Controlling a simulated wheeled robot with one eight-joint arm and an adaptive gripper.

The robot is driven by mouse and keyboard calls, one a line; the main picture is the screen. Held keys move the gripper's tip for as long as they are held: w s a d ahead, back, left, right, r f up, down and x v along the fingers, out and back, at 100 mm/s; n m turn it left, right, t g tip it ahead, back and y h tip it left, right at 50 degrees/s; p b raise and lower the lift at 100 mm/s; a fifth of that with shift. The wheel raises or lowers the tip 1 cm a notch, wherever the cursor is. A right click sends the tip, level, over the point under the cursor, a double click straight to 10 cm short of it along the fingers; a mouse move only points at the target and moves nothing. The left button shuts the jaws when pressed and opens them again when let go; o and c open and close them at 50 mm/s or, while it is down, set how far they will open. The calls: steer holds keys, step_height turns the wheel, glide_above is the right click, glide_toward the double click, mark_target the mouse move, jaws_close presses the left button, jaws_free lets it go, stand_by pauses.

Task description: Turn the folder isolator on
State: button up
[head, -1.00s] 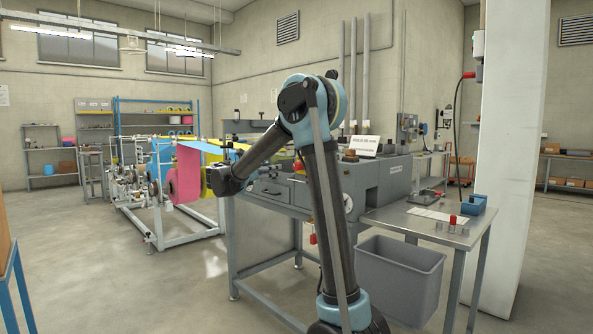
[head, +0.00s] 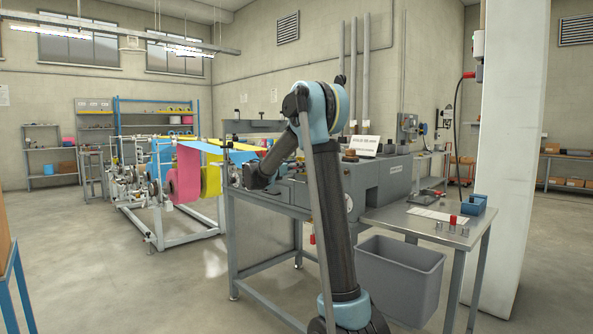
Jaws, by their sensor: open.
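The grey folder machine (head: 384,187) stands at centre right on a metal frame, with a white sign (head: 364,145) on top. My arm covers part of its front. I cannot pick out the isolator or its handle position for sure. My gripper (head: 256,178) is at the dark end of my forearm, in front of the machine's left part. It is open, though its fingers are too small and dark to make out. I see nothing held in it. I cannot tell whether it touches the machine.
A side table (head: 394,218) at right holds a red-topped item (head: 452,220) and a blue box (head: 473,205). A grey bin (head: 400,278) stands below it. A white pillar (head: 513,160) rises at right. Pink (head: 185,178) and yellow cloth hang at left. The left floor is clear.

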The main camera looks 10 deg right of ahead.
steer(key=shift+w+d, duration=0.1)
steer(key=shift+d, duration=0.05)
steer(key=shift+c, duration=0.2)
steer(key=c, duration=1)
steer(key=shift+c, duration=0.2)
steer(key=m, duration=0.4)
steer(key=shift+m, duration=0.3)
steer(key=m, duration=0.4)
steer(key=shift+m, duration=0.3)
steer(key=m, duration=0.4)
steer(key=shift+f+m, duration=0.1)
steer(key=shift+m, duration=0.2)
steer(key=shift+s+f+m, duration=0.1)
steer(key=shift+s+m, duration=0.1)
steer(key=shift+m, duration=1.9)
